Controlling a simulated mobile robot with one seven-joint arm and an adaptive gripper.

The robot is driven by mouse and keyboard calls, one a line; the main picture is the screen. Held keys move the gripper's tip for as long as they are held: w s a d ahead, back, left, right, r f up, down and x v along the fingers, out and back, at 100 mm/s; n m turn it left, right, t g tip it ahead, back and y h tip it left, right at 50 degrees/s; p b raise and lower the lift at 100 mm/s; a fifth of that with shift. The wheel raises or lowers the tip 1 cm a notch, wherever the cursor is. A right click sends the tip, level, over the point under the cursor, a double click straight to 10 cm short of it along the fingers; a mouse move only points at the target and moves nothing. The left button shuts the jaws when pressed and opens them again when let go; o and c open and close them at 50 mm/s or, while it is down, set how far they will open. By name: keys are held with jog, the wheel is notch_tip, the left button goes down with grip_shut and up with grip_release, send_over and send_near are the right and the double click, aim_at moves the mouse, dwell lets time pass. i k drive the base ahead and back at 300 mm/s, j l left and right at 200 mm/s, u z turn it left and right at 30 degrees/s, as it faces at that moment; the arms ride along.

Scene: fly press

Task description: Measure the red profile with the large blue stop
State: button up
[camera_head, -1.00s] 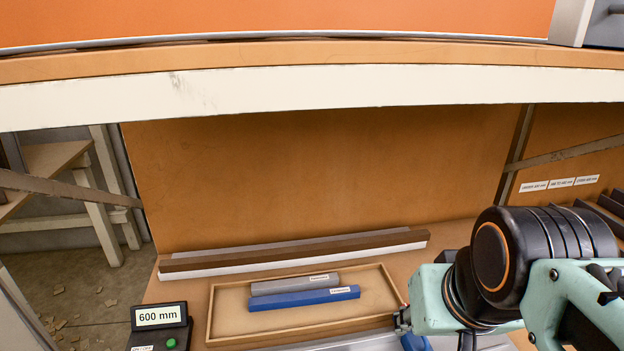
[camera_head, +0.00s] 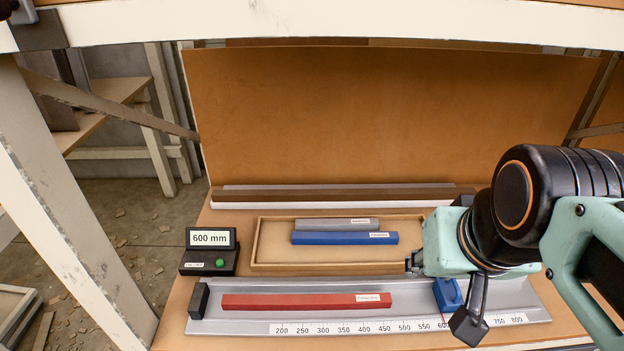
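The red profile (camera_head: 300,301) lies along the grey measuring rail (camera_head: 210,325), with a white label near its right end. The blue stop (camera_head: 447,293) sits on the rail to its right, with a visible gap between them. A thin red line below the stop meets the scale near 600. A black end block (camera_head: 199,300) stands at the rail's left end, with a small gap to the profile. My gripper (camera_head: 468,322) is at the right, overlapping the rail just right of the stop in the picture. Its fingers are partly hidden, so opening and contact are unclear.
A black display box (camera_head: 208,261) reads 600 mm and has a green button (camera_head: 220,263). A shallow wooden tray (camera_head: 335,264) behind the rail holds a grey profile (camera_head: 337,224) and a blue profile (camera_head: 344,238). Long bars (camera_head: 330,195) lie behind. A white post (camera_head: 70,200) stands left.

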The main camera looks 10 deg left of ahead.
aim_at(447, 295)
jog(key=k+j+u, duration=0.1)
jog(key=u, duration=0.6)
jog(key=i+l+u, duration=0.2)
jog(key=k+j+z, duration=0.2)
jog(key=i+j+z, duration=0.1)
jog(key=j+z, duration=0.45)
jog(key=z, duration=0.15)
jog(key=j+z, duration=0.35)
jog(key=k+j, duration=0.25)
jog(key=k, duration=0.2)
jog(key=i+l, duration=0.35)
jog(key=i, duration=0.25)
